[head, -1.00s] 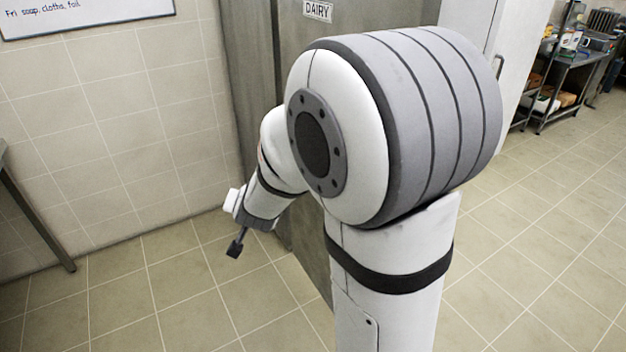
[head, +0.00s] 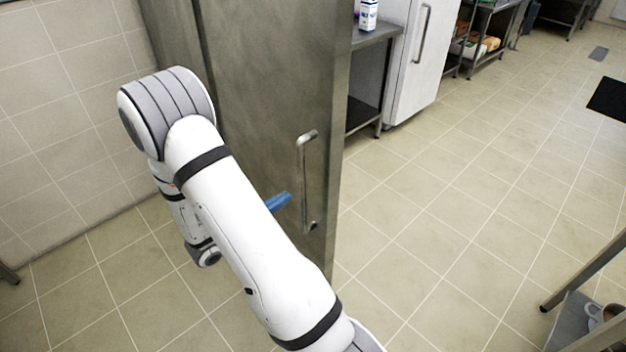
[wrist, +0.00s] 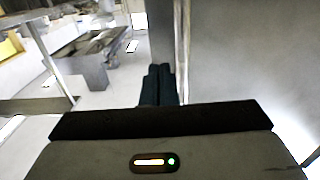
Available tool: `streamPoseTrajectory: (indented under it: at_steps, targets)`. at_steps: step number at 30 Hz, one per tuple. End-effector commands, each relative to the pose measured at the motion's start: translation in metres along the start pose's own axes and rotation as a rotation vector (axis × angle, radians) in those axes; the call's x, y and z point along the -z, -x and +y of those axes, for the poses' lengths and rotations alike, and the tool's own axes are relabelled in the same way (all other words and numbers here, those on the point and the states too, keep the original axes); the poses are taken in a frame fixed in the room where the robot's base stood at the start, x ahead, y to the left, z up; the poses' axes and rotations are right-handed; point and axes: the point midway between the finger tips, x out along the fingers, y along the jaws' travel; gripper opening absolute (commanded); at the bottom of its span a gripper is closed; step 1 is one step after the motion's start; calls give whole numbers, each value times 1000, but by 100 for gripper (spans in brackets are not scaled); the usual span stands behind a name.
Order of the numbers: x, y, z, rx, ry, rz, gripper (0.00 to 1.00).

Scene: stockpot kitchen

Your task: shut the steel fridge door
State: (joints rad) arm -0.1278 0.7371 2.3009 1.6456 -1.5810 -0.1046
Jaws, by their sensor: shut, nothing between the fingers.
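The steel fridge door (head: 262,95) is a tall grey panel in the middle of the head view, with a vertical bar handle (head: 307,180) near its right edge. How far it stands open I cannot tell. My gripper (head: 280,202) shows as blue fingers just left of the handle, in front of the door's face; the rest is hidden behind my arm. In the wrist view its dark fingers (wrist: 158,84) are together and empty, with a pale grey panel, probably the door (wrist: 245,60), just to their right. Contact with the door cannot be told.
The tiled floor (head: 460,220) between is clear. A tiled wall (head: 60,110) closes the left.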

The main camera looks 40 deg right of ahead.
Motion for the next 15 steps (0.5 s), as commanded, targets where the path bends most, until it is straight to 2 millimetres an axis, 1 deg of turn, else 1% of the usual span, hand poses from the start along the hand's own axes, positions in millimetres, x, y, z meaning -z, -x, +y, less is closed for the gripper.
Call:
streamPoseTrajectory:
  at_steps: [1,9,15]
  targets:
    - [1,-11,1,-5,1,0,0]
    - [1,-67,1,-5,-1,-2,0]
    - [1,-99,1,-3,-1,-2,0]
